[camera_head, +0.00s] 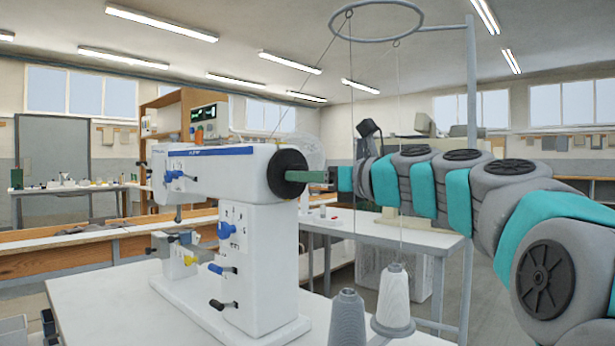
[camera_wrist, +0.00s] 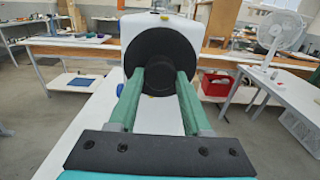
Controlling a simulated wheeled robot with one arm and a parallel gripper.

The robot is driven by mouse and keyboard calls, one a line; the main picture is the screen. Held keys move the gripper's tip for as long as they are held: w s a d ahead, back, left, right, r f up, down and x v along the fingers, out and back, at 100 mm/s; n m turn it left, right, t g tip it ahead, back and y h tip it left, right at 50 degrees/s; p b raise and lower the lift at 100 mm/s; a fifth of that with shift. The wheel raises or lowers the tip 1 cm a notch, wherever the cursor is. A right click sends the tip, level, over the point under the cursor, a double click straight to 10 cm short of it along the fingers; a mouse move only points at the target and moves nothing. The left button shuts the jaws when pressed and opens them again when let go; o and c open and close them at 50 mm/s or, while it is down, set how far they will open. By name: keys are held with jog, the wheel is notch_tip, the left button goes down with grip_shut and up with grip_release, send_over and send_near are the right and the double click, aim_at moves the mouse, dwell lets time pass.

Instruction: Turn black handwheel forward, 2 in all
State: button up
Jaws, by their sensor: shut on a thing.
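My gripper (camera_head: 305,176) reaches in from the right, level with the wheel's middle. In the wrist view the two green fingers of my gripper (camera_wrist: 158,78) lie on either side of the hub and are shut on it. The inner finger faces touching the hub are partly hidden.
A metal thread stand (camera_head: 472,110) rises near my arm. A red box (camera_wrist: 215,86) and a white fan (camera_wrist: 280,32) show at the right in the wrist view.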

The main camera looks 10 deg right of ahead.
grip_shut()
jog(key=shift+n, duration=0.3)
jog(key=n+b, duration=1.3)
jog(key=n, duration=2)
jog(key=shift+w, duration=0.1)
